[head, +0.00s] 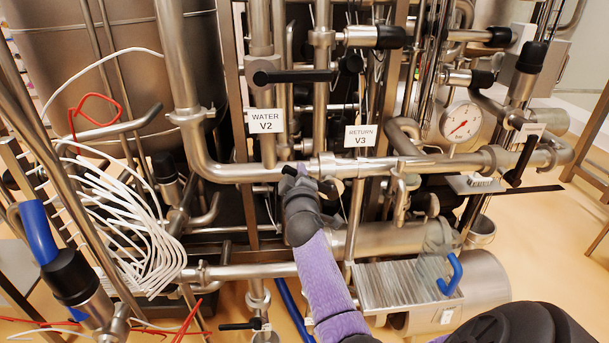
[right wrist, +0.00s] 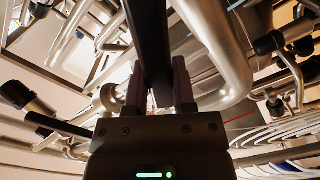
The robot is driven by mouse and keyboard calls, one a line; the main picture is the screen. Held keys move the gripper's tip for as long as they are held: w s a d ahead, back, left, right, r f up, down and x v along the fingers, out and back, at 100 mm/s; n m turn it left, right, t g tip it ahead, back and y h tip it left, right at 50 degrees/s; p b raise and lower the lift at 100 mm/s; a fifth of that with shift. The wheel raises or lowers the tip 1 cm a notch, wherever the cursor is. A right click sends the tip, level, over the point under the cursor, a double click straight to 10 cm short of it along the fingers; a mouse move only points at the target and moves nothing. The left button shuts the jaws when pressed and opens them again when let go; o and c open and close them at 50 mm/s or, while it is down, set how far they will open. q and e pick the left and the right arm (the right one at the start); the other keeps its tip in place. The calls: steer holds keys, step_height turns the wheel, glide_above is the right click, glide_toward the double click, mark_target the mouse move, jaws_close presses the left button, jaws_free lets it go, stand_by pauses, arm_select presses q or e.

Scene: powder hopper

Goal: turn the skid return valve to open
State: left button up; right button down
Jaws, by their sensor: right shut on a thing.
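The RETURN V3 tag (head: 361,135) hangs in the middle of the pipework, in front of the vertical pipes. My right gripper (head: 294,173) is just below and left of this tag, at the horizontal steel pipe. Its purple-sleeved arm comes up from the bottom. In the right wrist view, the fingers (right wrist: 160,92) are shut on a long black lever (right wrist: 150,40) that runs up and away between them. In the head view the gripper hides most of that lever, and I cannot tell for sure which valve it belongs to. My left gripper is not in view.
The WATER V2 tag (head: 265,121) hangs left of the gripper, with a black horizontal lever (head: 295,76) above it. A pressure gauge (head: 460,122) is at the right. White hoses (head: 140,230) crowd the left. A ribbed grey box (head: 400,287) with a blue handle sits low right.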

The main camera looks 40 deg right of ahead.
step_height(320, 180, down, 7)
steer(key=a+n+b, duration=0.1)
steer(key=n+b, duration=0.3)
steer(key=n, duration=0.4)
steer(key=shift+w+a, duration=0.2)
steer(key=shift+w, duration=0.2)
steer(key=shift+c, duration=2.2)
jaws_free()
steer(key=shift+r, duration=0.15)
steer(key=shift+r, duration=0.15)
